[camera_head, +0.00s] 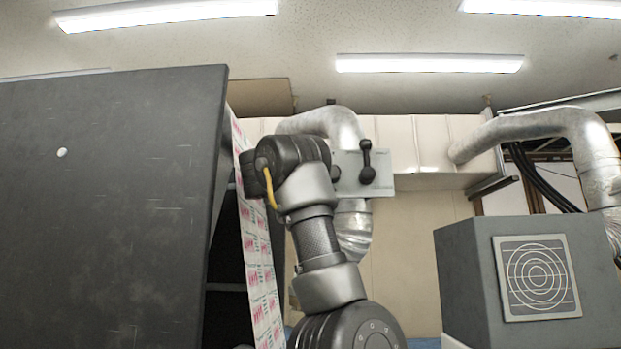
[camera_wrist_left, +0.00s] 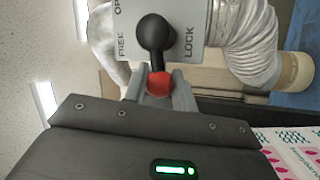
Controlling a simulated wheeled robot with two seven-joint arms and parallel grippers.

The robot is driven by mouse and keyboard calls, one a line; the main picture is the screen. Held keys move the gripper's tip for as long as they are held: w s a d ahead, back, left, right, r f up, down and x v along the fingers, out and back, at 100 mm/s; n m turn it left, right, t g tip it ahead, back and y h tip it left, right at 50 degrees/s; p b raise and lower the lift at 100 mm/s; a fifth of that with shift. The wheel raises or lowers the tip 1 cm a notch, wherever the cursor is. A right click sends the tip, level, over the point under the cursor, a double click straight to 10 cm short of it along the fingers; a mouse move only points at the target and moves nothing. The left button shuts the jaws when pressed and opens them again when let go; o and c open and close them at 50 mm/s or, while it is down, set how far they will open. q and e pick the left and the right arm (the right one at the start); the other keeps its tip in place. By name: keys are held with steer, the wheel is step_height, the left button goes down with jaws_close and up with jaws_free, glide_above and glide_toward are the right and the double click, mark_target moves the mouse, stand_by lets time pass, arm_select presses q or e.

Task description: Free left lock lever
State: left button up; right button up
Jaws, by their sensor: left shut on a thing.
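A grey plate (camera_wrist_left: 188,20) carries a black lever (camera_wrist_left: 153,45) with a red knob (camera_wrist_left: 159,84) in the left wrist view. The word FREE is printed to the lever's left and LOCK to its right. The lever points down toward my gripper in that view. My left gripper (camera_wrist_left: 159,90) is shut on the red knob, one finger on each side. In the head view the plate (camera_head: 379,183) shows behind my left wrist. A second black lever (camera_head: 367,160) stands upright on the plate's right part. My left fingers are hidden there. My right gripper is not in view.
A large dark panel (camera_head: 110,200) fills the left, beside a printed web (camera_head: 257,245). Silver ducts (camera_head: 345,125) run behind the plate. A grey box with a round grille (camera_head: 537,277) stands at the right. Open room lies between the plate and the box.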

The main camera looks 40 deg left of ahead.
arm_select(q)
steer(key=shift+s+r+m+g+b, duration=0.1)
steer(key=shift+r+m+g+b, duration=0.15)
steer(key=shift+m+b, duration=0.7)
steer(key=shift+r+m+g+h+b, duration=0.25)
steer(key=shift+r+m+h+b, duration=0.1)
steer(key=shift+m+h, duration=0.45)
steer(key=shift+r+m+g, duration=0.3)
steer(key=shift+r+m, duration=0.2)
steer(key=shift+m, duration=0.55)
steer(key=shift+w+d+r+m+g, duration=0.2)
steer(key=shift+r+m+g, duration=0.2)
steer(key=shift+m, duration=0.4)
steer(key=o, duration=1)
